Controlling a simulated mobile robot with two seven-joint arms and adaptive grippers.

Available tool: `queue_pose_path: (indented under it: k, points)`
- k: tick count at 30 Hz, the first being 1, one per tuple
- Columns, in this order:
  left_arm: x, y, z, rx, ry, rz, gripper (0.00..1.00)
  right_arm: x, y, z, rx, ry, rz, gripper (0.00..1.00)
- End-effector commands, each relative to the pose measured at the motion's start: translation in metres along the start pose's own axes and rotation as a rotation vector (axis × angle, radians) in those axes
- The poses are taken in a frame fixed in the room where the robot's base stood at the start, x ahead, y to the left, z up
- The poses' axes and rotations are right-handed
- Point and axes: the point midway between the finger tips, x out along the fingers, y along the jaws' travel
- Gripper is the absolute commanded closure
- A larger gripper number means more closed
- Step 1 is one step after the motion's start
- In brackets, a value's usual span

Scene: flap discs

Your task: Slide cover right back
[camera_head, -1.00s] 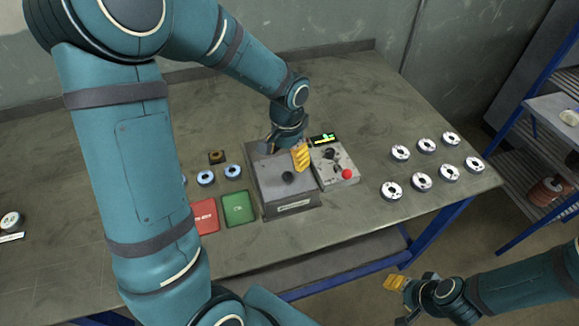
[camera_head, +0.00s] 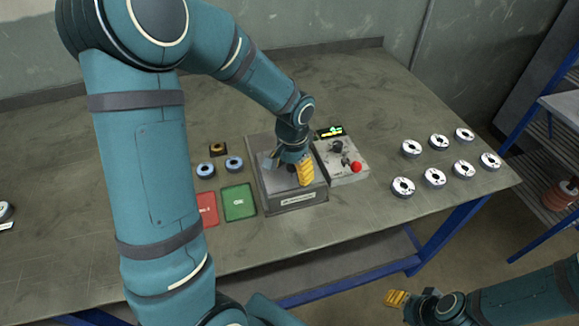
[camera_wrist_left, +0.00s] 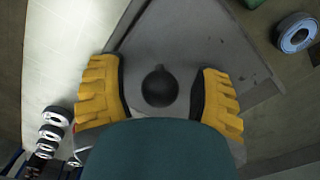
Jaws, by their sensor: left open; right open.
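The grey metal box (camera_head: 298,199) stands on the table with a flat grey cover (camera_head: 273,185) on top. The cover has a round black knob, which shows clearly in the left wrist view (camera_wrist_left: 160,87). My left gripper (camera_head: 288,168) is over the cover, with its yellow fingers open on either side of the knob. In the left wrist view a gap shows between the knob and each finger. The arm partly hides the knob and cover in the head view. My right gripper (camera_head: 397,299) is open and empty, low in front of the table.
A control box (camera_head: 341,163) with a red button stands right of the metal box. Several discs (camera_head: 437,178) lie at the table's right. A green tray (camera_head: 239,202), a red tray (camera_head: 207,209) and two blue-rimmed discs (camera_head: 234,164) are on the left.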

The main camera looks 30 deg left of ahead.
Motion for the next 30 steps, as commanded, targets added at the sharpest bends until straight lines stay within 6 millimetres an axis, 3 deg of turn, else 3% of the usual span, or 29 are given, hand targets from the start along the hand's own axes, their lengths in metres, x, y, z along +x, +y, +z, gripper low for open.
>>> queue_pose_path:
  k: [4, 5, 9, 10, 17, 30]
  points:
    - [-0.001, 0.000, 0.000, 0.000, 0.000, 0.000, 0.36, -0.001, 0.000, 0.000, 0.000, 0.000, 0.000, 0.53]
    - [-0.001, 0.000, 0.000, 0.000, 0.000, 0.000, 0.41, -0.001, 0.000, 0.000, 0.000, 0.000, 0.000, 0.53]
    - [-0.001, 0.000, 0.000, 0.000, 0.000, 0.000, 0.90, -0.001, 0.000, 0.000, 0.000, 0.001, 0.000, 0.53]
    - [-0.001, 0.000, 0.000, 0.000, 0.000, 0.000, 0.97, -0.001, 0.000, 0.000, 0.000, 0.001, 0.000, 0.53]
    - [-0.001, -0.002, -0.001, -0.001, 0.000, 0.000, 0.97, -0.001, -0.001, -0.001, 0.000, 0.001, 0.000, 0.53]
    - [-0.002, -0.026, -0.015, -0.003, 0.001, -0.001, 0.97, -0.008, -0.003, -0.001, 0.000, 0.001, 0.000, 0.53]
